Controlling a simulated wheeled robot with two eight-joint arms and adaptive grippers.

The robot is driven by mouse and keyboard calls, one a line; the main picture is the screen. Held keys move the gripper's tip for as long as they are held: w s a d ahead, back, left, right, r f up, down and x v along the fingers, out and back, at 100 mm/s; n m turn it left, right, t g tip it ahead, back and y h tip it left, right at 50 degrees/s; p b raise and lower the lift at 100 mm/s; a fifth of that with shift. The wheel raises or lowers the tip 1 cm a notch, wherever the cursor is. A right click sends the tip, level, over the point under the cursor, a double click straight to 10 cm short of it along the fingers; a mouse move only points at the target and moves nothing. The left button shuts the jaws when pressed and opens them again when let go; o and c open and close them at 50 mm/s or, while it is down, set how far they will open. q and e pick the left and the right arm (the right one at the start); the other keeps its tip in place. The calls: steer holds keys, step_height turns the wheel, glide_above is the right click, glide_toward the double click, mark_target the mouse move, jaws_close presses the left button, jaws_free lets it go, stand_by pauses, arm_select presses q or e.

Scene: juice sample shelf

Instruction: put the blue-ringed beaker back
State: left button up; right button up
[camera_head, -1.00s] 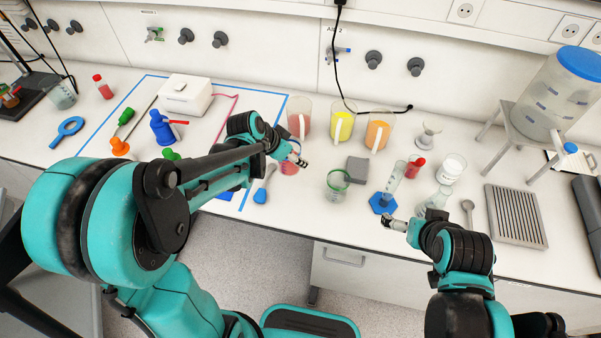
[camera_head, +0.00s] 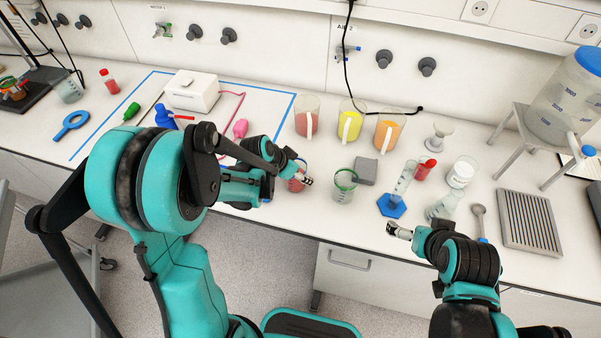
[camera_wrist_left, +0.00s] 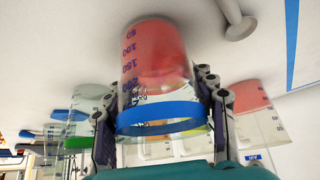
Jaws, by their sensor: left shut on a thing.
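The blue-ringed beaker (camera_wrist_left: 155,60) holds red liquid and shows large in the left wrist view, with its blue ring (camera_wrist_left: 160,118) near the rim. My left gripper (camera_head: 303,181) is shut around it, one finger on each side. In the head view the beaker (camera_head: 295,186) is partly hidden by the gripper, near the front edge of the bench; whether it touches the bench is unclear. My right gripper (camera_head: 394,230) is by the front edge, away from the beaker; its jaws are too small to judge.
A green-ringed beaker (camera_head: 344,186) stands just right of my left gripper, beside a grey block (camera_head: 366,171). Red (camera_head: 305,118), yellow (camera_head: 350,122) and orange (camera_head: 388,130) jugs stand behind. A cylinder on a blue base (camera_head: 392,205) is further right.

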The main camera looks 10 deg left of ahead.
arm_select(q)
steer(key=o, duration=1.5)
steer(key=shift+f, duration=0.1)
steer(key=shift+s+a+r+p, duration=0.1)
steer(key=shift+a+r+p, duration=0.05)
steer(key=shift+r+p, duration=0.3)
steer(key=s+a+r+n+t+y+p, duration=0.1)
steer(key=s+a+r+n+y+p, duration=0.2)
steer(key=s+r+n, duration=0.4)
steer(key=s+r, duration=0.9)
steer(key=s, duration=0.2)
steer(key=shift+s+a+t+y, duration=0.2)
steer(key=shift+a+t+y, duration=0.15)
steer(key=shift+t+y, duration=0.05)
